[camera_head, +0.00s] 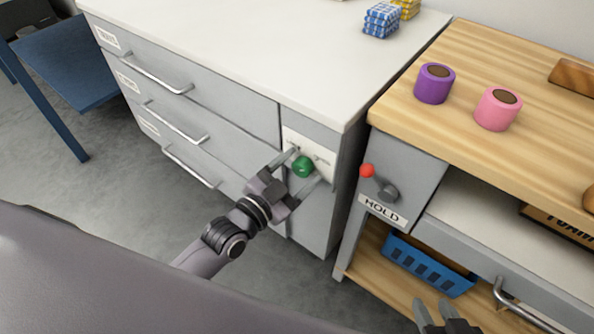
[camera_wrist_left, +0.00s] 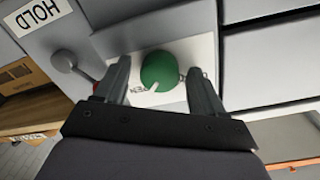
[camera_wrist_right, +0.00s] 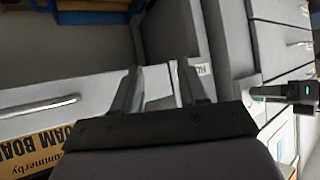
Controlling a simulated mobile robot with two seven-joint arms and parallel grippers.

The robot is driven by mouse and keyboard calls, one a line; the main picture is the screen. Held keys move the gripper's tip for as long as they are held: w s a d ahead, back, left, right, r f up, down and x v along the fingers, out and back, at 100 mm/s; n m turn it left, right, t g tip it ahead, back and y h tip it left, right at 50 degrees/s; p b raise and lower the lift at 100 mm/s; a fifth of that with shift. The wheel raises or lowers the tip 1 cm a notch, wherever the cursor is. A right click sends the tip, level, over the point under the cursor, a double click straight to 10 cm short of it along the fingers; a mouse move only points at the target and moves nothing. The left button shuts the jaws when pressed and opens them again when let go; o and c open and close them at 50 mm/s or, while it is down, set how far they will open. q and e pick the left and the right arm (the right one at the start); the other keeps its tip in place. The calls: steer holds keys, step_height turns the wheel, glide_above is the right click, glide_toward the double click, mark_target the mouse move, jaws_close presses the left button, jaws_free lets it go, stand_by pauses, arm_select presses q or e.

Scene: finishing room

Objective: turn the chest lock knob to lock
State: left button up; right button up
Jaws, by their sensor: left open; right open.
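The chest lock knob (camera_head: 303,166) is green and round, on a pale plate at the right end of the grey drawer chest (camera_head: 240,110). In the left wrist view the knob (camera_wrist_left: 160,71) has a white pointer mark toward its lower left, and the plate lettering is partly hidden. My left gripper (camera_head: 298,168) is open, with one finger on each side of the knob; whether either finger touches it I cannot tell. My right gripper (camera_head: 440,308) is open and empty, low at the front of the wooden-topped bench; it also shows in the right wrist view (camera_wrist_right: 160,85).
The bench (camera_head: 420,118) beside the chest has a red-tipped lever (camera_head: 368,171) above a HOLD label. Purple (camera_head: 434,84) and pink (camera_head: 497,109) rolls stand on its top. A blue basket (camera_head: 428,268) sits on its lower shelf. A blue table (camera_head: 65,70) stands at left.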

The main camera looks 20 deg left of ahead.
arm_select(q)
steer(key=c, duration=1.1)
steer(key=shift+o, duration=0.2)
